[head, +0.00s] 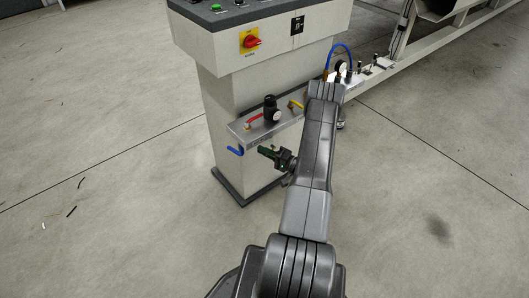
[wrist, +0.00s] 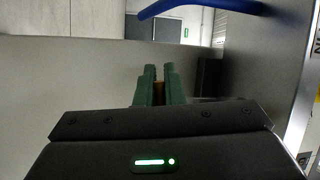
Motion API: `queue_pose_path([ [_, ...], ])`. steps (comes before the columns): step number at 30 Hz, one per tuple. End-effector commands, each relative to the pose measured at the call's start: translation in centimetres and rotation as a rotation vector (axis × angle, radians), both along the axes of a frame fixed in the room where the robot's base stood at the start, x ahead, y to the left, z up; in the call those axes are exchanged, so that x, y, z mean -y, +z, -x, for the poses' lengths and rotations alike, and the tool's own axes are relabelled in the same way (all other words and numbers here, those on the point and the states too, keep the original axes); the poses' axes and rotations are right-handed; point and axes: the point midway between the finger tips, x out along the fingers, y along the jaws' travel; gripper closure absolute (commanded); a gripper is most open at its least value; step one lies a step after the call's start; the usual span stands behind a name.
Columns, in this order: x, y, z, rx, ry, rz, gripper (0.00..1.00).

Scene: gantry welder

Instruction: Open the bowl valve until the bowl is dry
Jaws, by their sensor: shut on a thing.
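My gripper (head: 263,151) is just below the front edge of the metal shelf on the pedestal. Most of that piece is hidden by the fingers and the gripper body. A black regulator (head: 270,108) with a small round gauge (head: 277,115) stands on the shelf above my gripper. The bowl itself cannot be made out in either view, so I cannot tell whether it holds water.
The shelf (head: 246,134) carries a red handle (head: 251,121) and a yellow handle (head: 297,105). The pedestal (head: 225,97) stands close behind. Open floor (head: 110,140) lies to the left.

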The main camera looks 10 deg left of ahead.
Motion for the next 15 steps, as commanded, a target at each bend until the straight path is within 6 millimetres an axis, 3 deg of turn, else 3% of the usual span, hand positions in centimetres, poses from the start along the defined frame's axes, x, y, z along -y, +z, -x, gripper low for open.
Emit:
queue_pose_path([
  [15, 0.4, -1.9, -0.5, 0.375, -0.001, 0.291, 1.0],
])
